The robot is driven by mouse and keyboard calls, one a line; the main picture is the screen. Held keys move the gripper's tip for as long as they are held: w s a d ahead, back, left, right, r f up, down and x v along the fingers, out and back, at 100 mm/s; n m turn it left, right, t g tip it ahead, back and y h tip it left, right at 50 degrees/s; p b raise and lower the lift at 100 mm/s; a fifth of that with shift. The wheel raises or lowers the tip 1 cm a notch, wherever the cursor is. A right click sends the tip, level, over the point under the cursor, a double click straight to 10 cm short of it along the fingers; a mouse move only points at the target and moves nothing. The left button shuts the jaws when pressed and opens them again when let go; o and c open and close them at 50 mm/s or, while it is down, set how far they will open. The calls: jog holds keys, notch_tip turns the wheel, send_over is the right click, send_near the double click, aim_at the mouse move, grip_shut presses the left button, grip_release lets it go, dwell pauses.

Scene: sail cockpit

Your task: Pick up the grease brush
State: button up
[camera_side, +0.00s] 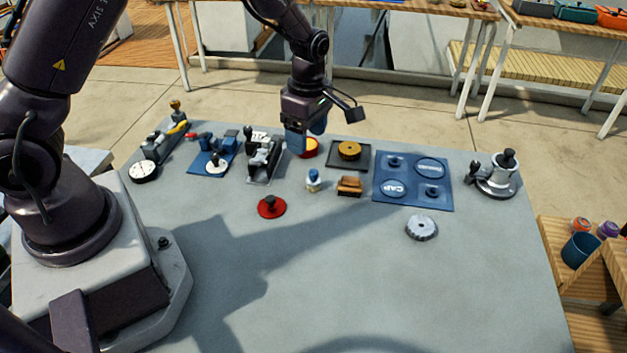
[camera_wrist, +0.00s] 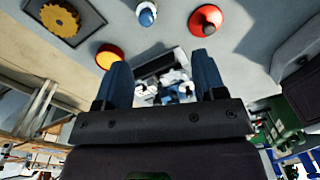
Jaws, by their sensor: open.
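I cannot pick out the grease brush with certainty. A small brown wooden piece (camera_side: 349,186) lies near the middle of the table in the side view; its shape is too small to tell if it is a brush. A thin yellow and red item (camera_side: 178,128) lies at the far left, also unclear. My gripper (camera_side: 305,143) is above the back middle of the table, pointing down, open and empty. In the wrist view its two blue fingers (camera_wrist: 164,72) stand apart, with a grey and white device (camera_wrist: 172,82) beyond them.
A red and yellow round tin (camera_side: 309,148), a tray with a gold gear (camera_side: 349,150), a white-blue bottle (camera_side: 313,181), a red knobbed disc (camera_side: 271,207), a blue mat (camera_side: 411,202), a grey gear (camera_side: 421,228) and a winch-like piece (camera_side: 496,180) stand around. The table's front is clear.

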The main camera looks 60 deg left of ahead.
aim_at(314, 171)
jog(key=f+n, duration=0.1)
jog(key=f, duration=0.1)
jog(key=f+n, duration=0.1)
jog(key=f, duration=0.1)
jog(key=w+f+n, duration=0.1)
jog(key=f+n, duration=0.1)
jog(key=shift+f+t, duration=0.3)
jog(key=shift+f, duration=0.1)
jog(key=f, duration=0.5)
jog(key=shift+w+f, duration=0.25)
jog(key=shift+f, duration=0.05)
jog(key=c, duration=1)
